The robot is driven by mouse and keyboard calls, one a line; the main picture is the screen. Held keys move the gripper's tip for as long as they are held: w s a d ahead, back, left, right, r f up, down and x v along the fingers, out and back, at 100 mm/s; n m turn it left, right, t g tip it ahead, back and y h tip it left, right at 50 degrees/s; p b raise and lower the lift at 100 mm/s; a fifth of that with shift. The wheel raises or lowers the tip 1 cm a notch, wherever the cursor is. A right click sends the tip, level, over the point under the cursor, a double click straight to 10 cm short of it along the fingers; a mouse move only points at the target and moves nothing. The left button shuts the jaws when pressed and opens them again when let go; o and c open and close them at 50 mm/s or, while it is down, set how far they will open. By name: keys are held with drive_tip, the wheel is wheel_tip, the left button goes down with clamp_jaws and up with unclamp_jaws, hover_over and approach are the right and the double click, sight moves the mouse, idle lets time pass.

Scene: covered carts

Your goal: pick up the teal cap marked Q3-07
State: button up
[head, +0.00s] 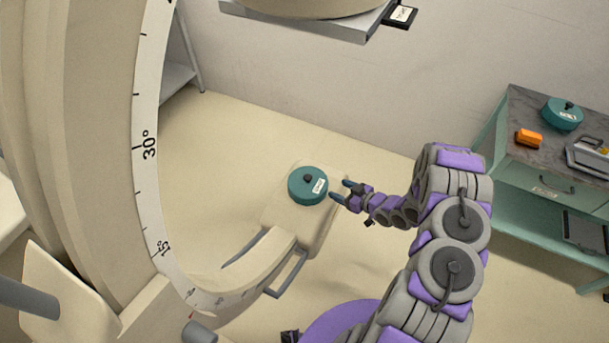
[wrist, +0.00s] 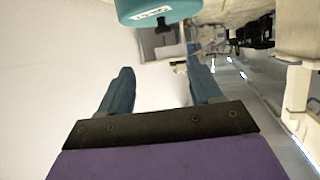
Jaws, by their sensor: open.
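A round teal cap (head: 306,191) with a black knob and a white label sits on a beige pad (head: 310,240) of the large curved machine. In the wrist view the cap (wrist: 155,8) shows at the top edge, partly cut off, beyond the fingers. My gripper (head: 341,190) is open just right of the cap; its blue fingers (wrist: 160,68) are apart with nothing between them. I cannot tell if a finger touches the cap. A second teal cap (head: 560,119) with a label lies on the cart at right. I cannot read either label surely.
The cart (head: 526,105) at right also holds an orange object (head: 529,138) and a grey tray-like item (head: 590,157). The machine's curved arm (head: 150,110) with degree marks rises at left. Its grey-beige head (head: 310,15) hangs above. A metal handle (head: 287,275) sits below the pad.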

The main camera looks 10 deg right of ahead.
sight(310, 178)
drive_tip(key=b+x, duration=0.2)
drive_tip(key=x, duration=1)
drive_tip(key=shift+a, duration=0.3)
drive_tip(key=b+x, duration=0.2)
drive_tip(key=x, duration=0.2)
drive_tip(key=shift+a+f, duration=0.15)
drive_tip(key=shift+f, duration=0.1)
drive_tip(key=shift+w+a, duration=0.2)
drive_tip(key=shift+w, duration=0.15)
drive_tip(key=shift+c, duration=0.4)
drive_tip(key=c, duration=1)
